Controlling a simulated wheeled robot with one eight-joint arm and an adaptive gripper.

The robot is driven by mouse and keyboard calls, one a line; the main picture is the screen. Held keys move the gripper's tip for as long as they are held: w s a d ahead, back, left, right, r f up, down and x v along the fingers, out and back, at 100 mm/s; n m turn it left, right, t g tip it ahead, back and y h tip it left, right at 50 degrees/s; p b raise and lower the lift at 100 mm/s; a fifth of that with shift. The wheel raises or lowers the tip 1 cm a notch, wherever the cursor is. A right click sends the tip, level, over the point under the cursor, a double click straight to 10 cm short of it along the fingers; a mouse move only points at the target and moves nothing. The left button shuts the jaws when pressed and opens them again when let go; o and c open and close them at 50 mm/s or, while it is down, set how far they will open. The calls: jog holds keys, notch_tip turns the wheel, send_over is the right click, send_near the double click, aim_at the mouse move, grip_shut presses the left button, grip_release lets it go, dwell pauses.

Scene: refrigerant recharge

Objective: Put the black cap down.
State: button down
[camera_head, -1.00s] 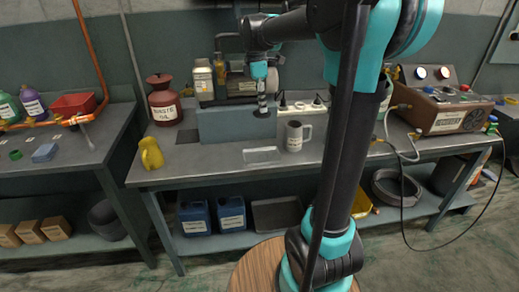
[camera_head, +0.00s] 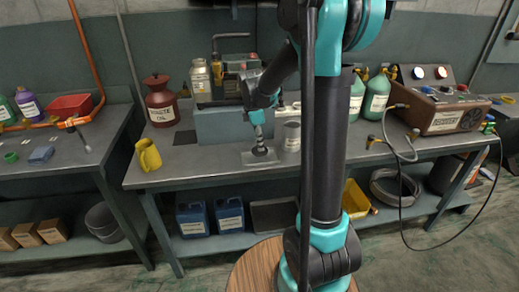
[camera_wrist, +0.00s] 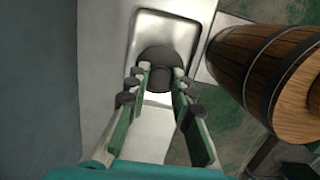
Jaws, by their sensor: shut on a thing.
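My gripper (camera_head: 261,143) points down over a shallow metal tray (camera_head: 247,163) near the front edge of the middle workbench. In the wrist view, my gripper (camera_wrist: 160,82) has its two green-lined fingers on either side of the black cap (camera_wrist: 158,57), a dark round piece gripped at the fingertips. In the head view, the black cap (camera_head: 263,153) shows as a dark shape under the fingers. I cannot tell whether the cap touches the tray floor.
A grey mug (camera_head: 291,136) stands just right of the tray. A grey-blue block (camera_head: 218,124) stands behind it. A yellow jug (camera_head: 148,155) and a red waste oil can (camera_head: 160,103) are to the left. Bench between jug and tray is clear.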

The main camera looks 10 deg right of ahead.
aim_at(256, 150)
jog(key=shift+f, duration=1.55)
jog(key=shift+f, duration=0.1)
jog(key=c, duration=1.3)
grip_release()
notch_tip(256, 150, up, 11)
jog(key=a, duration=0.1)
jog(key=s+d+f+m+t, duration=0.1)
jog(key=s+f+m, duration=0.3)
jog(key=s+m, duration=0.2)
jog(key=s+d+f+m+t+y, duration=0.1)
jog(key=s+d+f+m, duration=0.1)
jog(key=s+f+m, duration=0.3)
jog(key=s+d+f+m+t, duration=0.2)
jog(key=s+f+m, duration=0.2)
jog(key=s+m, duration=0.3)
jog(key=shift+s+d+f, duration=0.1)
jog(key=shift+s+f, duration=0.05)
jog(key=shift+s, duration=1.85)
